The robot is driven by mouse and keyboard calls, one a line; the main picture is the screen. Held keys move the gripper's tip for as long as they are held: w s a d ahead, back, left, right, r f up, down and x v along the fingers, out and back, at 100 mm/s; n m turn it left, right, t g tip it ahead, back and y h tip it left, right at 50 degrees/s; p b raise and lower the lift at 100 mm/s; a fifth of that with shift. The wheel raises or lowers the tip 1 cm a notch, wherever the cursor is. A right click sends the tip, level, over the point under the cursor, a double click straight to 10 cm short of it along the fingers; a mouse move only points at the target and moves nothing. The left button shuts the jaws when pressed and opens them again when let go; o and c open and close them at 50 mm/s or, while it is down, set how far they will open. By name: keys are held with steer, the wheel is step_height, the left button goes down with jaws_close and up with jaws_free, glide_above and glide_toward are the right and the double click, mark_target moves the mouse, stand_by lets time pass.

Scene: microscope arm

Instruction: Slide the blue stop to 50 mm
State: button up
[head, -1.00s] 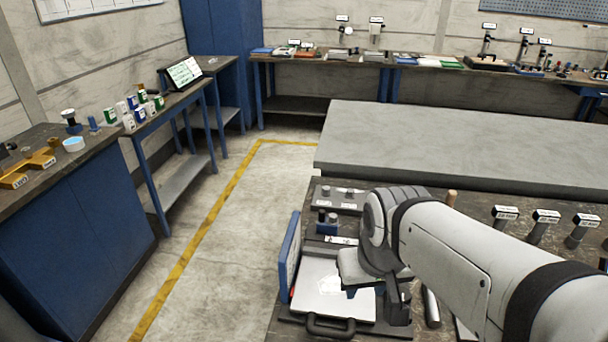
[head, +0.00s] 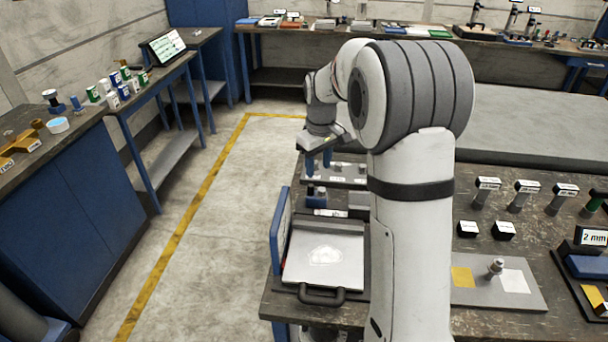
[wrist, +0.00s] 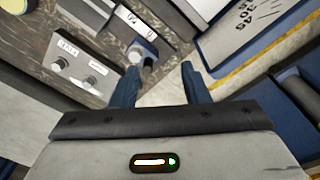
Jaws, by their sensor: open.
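The blue stop (head: 315,197) is a small blue block with a grey knob, behind the white plate on the bench. It also shows in the wrist view (wrist: 143,54), above and left of the middle, next to a white scale label (wrist: 131,19). My gripper (head: 319,160) is open and empty, with its blue fingers pointing down above and near the stop. In the wrist view the fingers (wrist: 160,80) are apart, and the stop lies beyond the left fingertip. I cannot tell whether they touch. The stop's reading on the scale is too small to read.
A white plate (head: 326,262) with a black handle and an upright blue panel (head: 281,230) stand in front of the stop. A grey labelled plate with two knobs (wrist: 75,70) lies beside it. My arm covers the bench to the right. Open floor lies left.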

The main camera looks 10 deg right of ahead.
steer(key=n, duration=0.2)
glide_above(311, 184)
steer(key=shift+g, duration=0.3)
steer(key=f, duration=0.6)
steer(key=shift+s+f+p, duration=0.1)
steer(key=shift+s+p, duration=0.2)
steer(key=shift+s, duration=0.05)
steer(key=shift+w+f, duration=0.2)
steer(key=shift+f, duration=0.1)
step_height(311, 184, down, 8)
steer(key=shift+r+p, duration=0.1)
steer(key=shift+p, duration=0.4)
jaws_close()
steer(key=shift+r, duration=0.1)
